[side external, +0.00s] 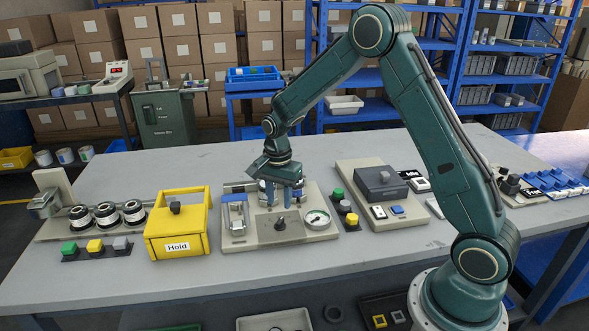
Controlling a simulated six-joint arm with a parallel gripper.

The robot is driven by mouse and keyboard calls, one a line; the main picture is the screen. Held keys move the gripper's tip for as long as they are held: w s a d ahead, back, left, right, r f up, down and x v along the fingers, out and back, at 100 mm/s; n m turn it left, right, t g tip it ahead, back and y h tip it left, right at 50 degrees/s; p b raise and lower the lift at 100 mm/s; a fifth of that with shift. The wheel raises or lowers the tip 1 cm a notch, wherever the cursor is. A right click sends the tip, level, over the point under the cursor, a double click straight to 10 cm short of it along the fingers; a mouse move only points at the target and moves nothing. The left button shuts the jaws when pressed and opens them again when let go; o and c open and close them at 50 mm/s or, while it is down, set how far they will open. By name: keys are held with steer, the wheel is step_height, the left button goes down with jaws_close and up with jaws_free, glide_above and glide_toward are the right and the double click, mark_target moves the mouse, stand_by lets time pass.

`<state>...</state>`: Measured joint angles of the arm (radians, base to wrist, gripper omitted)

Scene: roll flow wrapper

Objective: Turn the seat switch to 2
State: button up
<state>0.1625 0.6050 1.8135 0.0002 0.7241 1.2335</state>
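A beige panel (240,240) lies on the grey table in front of my arm. A small dark rotary knob (280,223) stands on a grey plate at its front middle; it looks like the seat switch, but its label and pointer position are too small to read. My gripper (281,197) points down over the panel, behind and above the knob and apart from it. Its two blue-grey fingers are spread with a gap between them, and I see nothing held.
On the same panel are a blue-handled clamp (235,214) at left and a round gauge (317,218) at right. A yellow box marked "Hold" (178,226) stands left. Coloured buttons (345,206) and a grey-lidded unit (380,184) stand right. The table's front strip is clear.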

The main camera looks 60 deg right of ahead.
mark_target(280, 221)
steer(key=shift+f, duration=3.3)
steer(key=shift+c, duration=0.4)
jaws_close()
